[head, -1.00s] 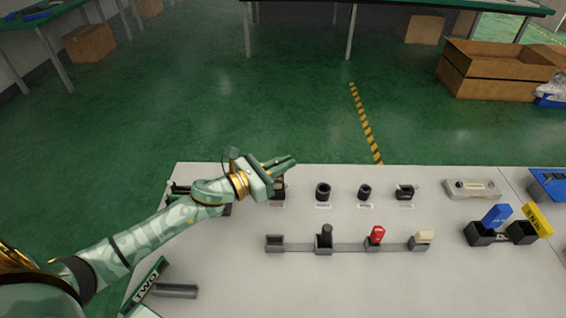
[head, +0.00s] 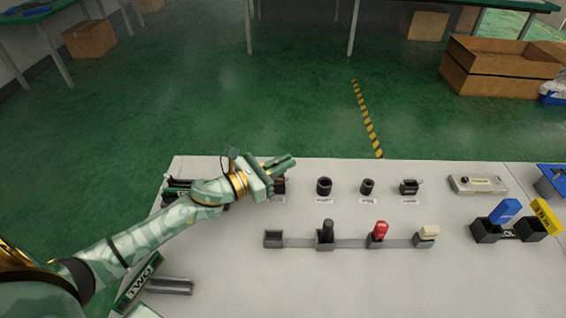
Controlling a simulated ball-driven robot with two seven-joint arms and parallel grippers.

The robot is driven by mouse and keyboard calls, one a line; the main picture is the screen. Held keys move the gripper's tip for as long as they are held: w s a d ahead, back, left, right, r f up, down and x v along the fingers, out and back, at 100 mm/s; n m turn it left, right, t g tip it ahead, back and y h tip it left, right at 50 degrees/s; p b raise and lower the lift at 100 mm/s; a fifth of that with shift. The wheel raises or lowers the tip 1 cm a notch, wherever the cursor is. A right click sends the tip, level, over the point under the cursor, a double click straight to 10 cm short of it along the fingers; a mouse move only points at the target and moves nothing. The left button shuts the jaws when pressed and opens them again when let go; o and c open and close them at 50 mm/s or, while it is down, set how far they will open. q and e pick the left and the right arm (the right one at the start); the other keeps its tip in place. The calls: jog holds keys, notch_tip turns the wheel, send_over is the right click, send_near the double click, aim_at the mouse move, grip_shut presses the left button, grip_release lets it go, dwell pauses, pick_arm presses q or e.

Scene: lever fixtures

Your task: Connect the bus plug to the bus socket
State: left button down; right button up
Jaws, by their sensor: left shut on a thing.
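My left gripper (head: 284,163) is over the left end of the back row of sockets. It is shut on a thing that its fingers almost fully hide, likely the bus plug. A dark, brownish socket (head: 279,187) shows just under the fingers, likely the bus socket. The frames do not show whether plug and socket touch or are joined. The left holder (head: 273,239) of the front rack is empty.
Other sockets (head: 324,186) (head: 367,187) (head: 409,187) stand to the right. The front rack holds a black plug (head: 327,231), a red plug (head: 379,230) and a cream plug (head: 427,233). Blue (head: 505,211) and yellow (head: 545,215) levers stand farther right.

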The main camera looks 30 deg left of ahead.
pick_arm(q)
jog(key=shift+f, duration=0.15)
jog(key=c, duration=1.5)
grip_release()
jog(key=v, duration=1.6)
jog(key=shift+s+a, duration=0.1)
jog(key=shift+s, duration=0.05)
